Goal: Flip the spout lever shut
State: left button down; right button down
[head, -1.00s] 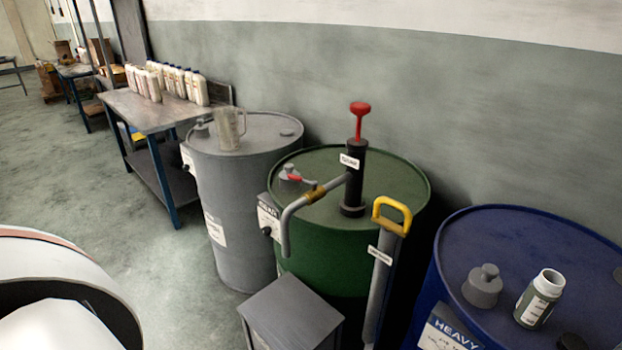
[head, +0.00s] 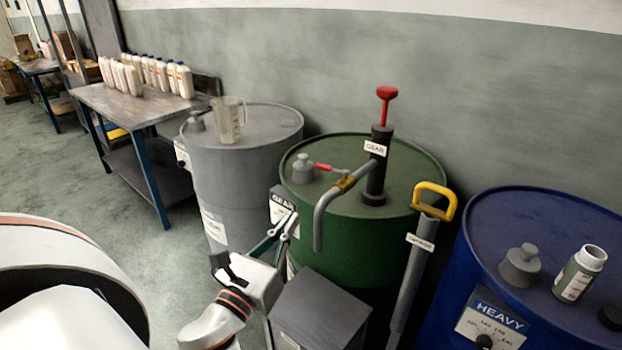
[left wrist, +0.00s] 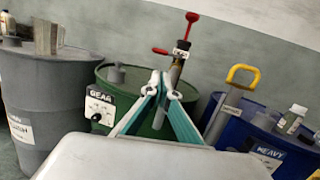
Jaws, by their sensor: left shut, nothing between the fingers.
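The spout lever has a red grip (head: 325,168) and sits at the yellow collar (head: 346,183) on the grey spout pipe (head: 320,220). The lever sticks out to the left of the collar; it also shows in the left wrist view (left wrist: 160,51). The spout comes from the black hand pump (head: 377,165) with a red top handle, on the green drum (head: 345,204). My left gripper (head: 292,217) is shut and empty, in front of the green drum, below and left of the lever and apart from it. Its fingertips meet in the left wrist view (left wrist: 160,74). My right gripper is not in view.
A grey box (head: 320,305) stands before the green drum. A yellow-handled pump (head: 433,200) stands between the green and blue drums (head: 535,235). A grey drum (head: 265,130) with a clear jug (head: 229,120) stands left, and a workbench (head: 130,110) with bottles is behind.

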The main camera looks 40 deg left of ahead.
pick_arm(q)
jog(key=p, duration=0.3)
send_near(323, 169)
jog(key=shift+m, duration=0.3)
jog(key=x, duration=0.6)
jog(key=shift+w+a, duration=0.1)
jog(key=shift+w, duration=0.35)
